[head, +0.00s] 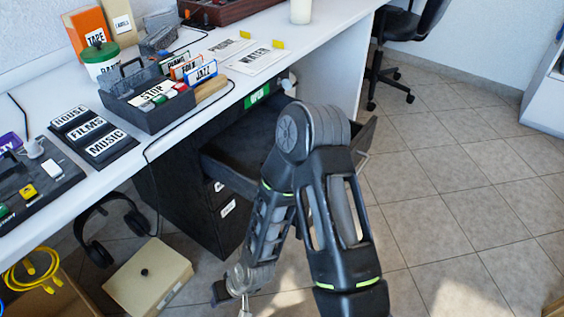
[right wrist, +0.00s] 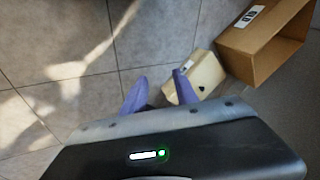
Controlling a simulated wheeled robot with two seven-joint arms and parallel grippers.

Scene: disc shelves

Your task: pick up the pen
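I cannot make out a pen in either view. My right gripper (head: 238,290) hangs low at the bottom of the head view, in front of the desk and right of the beige box on the floor. In the right wrist view its two purple fingers (right wrist: 160,76) stand apart, with nothing visible held between the tips. My right arm hides part of the open dark drawer (head: 235,150) under the desk, so not all of its inside shows. My left gripper is not in view.
The white desk (head: 205,128) holds a dark caddy (head: 150,112), label blocks (head: 88,132) and a green-lidded tub (head: 102,65). Below are headphones (head: 105,232), the beige box (head: 150,275) and a cardboard box (right wrist: 262,45). Tiled floor at right is clear up to a chair (head: 405,30).

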